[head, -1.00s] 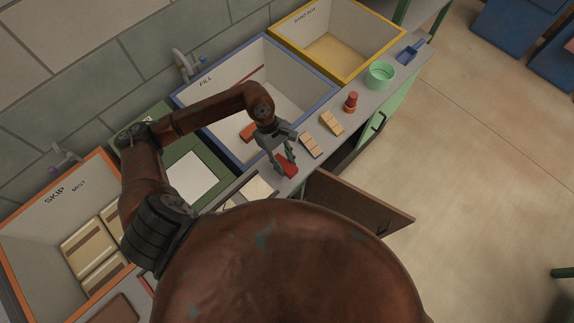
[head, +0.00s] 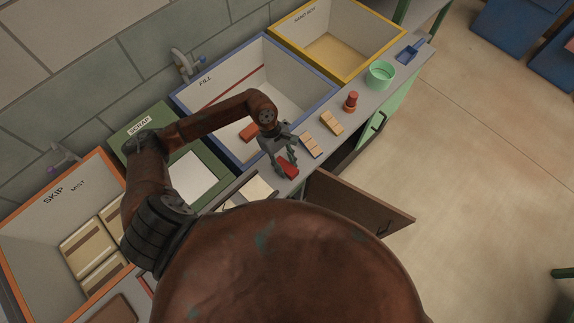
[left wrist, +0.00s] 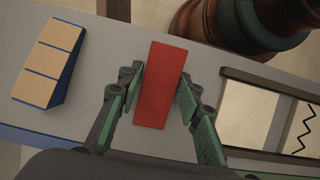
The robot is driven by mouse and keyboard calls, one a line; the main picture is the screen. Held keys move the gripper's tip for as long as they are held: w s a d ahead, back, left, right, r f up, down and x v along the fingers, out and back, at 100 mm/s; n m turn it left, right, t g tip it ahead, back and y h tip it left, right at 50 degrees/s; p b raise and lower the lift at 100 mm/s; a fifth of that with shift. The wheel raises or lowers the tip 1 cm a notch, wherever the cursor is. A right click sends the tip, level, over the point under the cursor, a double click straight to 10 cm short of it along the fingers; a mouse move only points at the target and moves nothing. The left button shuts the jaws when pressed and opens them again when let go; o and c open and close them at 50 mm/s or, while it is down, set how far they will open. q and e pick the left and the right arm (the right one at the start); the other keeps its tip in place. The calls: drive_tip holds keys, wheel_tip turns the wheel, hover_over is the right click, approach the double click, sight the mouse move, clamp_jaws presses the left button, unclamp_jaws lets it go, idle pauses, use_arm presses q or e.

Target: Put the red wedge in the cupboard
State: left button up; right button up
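The red wedge (head: 287,169) lies on the grey counter near its front edge. In the left wrist view the wedge (left wrist: 163,85) is between the two fingers of my left gripper (left wrist: 158,88). The fingers are spread, one along each long side, close to it; firm contact cannot be made out. In the head view my left gripper (head: 284,164) points down over the wedge. The cupboard is under the counter; its brown door (head: 358,203) stands open toward the floor, and its dark inside (head: 352,158) is mostly hidden. My right gripper is out of view.
Tan-topped blocks (head: 311,145), a red and orange stacked piece (head: 351,102), a green bowl (head: 381,75) and a blue scoop (head: 409,52) stand along the counter.

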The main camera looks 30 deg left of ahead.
sight(278, 160)
use_arm(q)
drive_tip(key=shift+o, duration=1.3)
drive_tip(key=shift+r, duration=0.2)
drive_tip(key=v, duration=1.2)
drive_tip(key=shift+d, duration=0.1)
